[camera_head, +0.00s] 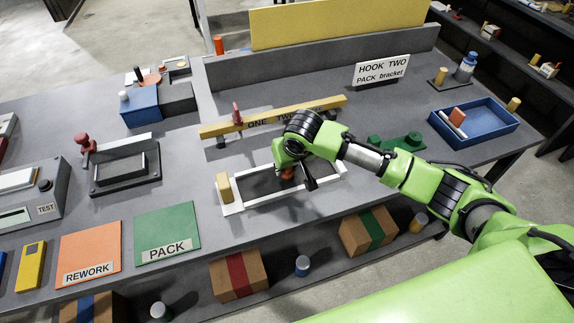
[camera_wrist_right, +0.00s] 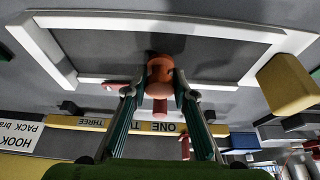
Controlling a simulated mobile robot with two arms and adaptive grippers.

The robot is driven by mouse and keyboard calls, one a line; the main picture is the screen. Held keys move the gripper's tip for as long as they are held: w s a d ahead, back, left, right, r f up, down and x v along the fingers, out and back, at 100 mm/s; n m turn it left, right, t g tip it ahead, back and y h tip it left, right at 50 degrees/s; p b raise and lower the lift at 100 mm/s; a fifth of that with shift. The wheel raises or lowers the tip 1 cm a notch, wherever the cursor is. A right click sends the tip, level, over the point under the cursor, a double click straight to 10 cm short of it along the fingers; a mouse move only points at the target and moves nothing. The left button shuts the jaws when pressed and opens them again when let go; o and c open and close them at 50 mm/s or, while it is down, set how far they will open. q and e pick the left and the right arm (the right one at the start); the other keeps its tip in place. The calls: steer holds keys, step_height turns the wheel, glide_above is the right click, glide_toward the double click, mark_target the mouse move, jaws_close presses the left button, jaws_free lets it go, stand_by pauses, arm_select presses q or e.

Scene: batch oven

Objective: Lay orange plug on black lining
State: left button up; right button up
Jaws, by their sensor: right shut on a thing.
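The orange plug (camera_wrist_right: 160,72) is pinched between the two fingertips of my right gripper (camera_wrist_right: 155,90). In the head view a little of the orange plug (camera_head: 287,173) shows under my right gripper (camera_head: 290,176). The black lining (camera_head: 258,184) lies inside a white rectangular frame (camera_head: 233,209) on the grey bench; it also shows in the wrist view (camera_wrist_right: 100,48). The plug is over the lining, inside the frame's outline. I cannot tell whether it touches the lining. My left gripper is not in view.
A yellow block (camera_head: 223,188) sits at the frame's left end. A yellow bar (camera_head: 270,118) marked with numbers stands behind the frame. A green part (camera_head: 400,142) and a blue tray (camera_head: 472,122) are to the right. Green PACK (camera_head: 167,232) and orange REWORK (camera_head: 89,255) mats lie left.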

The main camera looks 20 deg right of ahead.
steer(key=shift+f, duration=0.6)
stand_by(0.4)
steer(key=o, duration=1)
